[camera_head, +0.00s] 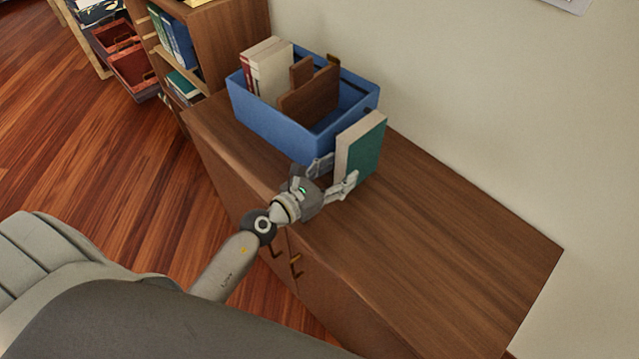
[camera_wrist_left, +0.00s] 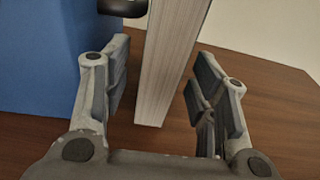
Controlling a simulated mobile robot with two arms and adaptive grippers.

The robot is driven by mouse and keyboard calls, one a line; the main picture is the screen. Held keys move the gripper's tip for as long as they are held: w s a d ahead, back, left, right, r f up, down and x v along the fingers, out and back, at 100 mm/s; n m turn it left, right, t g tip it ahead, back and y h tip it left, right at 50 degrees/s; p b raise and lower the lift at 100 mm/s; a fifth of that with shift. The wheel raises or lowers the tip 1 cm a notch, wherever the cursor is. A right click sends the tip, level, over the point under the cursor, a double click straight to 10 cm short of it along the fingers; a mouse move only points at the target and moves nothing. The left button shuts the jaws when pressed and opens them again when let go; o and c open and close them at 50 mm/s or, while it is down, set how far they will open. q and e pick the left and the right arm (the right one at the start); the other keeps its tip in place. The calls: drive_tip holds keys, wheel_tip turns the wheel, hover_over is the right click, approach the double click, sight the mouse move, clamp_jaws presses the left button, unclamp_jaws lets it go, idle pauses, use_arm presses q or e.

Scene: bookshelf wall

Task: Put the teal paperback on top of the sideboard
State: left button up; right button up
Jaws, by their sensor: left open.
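The teal paperback (camera_head: 368,146) stands upright on the wooden sideboard (camera_head: 460,240), just right of a blue bin. Its teal cover faces right and its pale page edge faces my gripper. My left gripper (camera_head: 334,174) is at the book, with one finger on each side of it. In the left wrist view, the pale page edge (camera_wrist_left: 168,70) stands between the fingers (camera_wrist_left: 160,95), with a visible gap on both sides. The gripper is open. The book's foot appears to rest on the sideboard top. My right gripper is not in view.
The blue bin (camera_head: 262,122) holds cream and red books (camera_head: 267,68) and brown wooden pieces (camera_head: 310,95). It stands close left of the paperback. A bookshelf (camera_head: 225,45) is at the back left. The sideboard top is clear toward the right front. A wall runs behind.

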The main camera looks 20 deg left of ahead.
use_arm(q)
drive_tip(key=b+v, duration=0.1)
drive_tip(key=v, duration=0.5)
drive_tip(key=shift+s+a, duration=0.15)
drive_tip(key=shift+s, duration=0.15)
drive_tip(key=shift+r, duration=0.1)
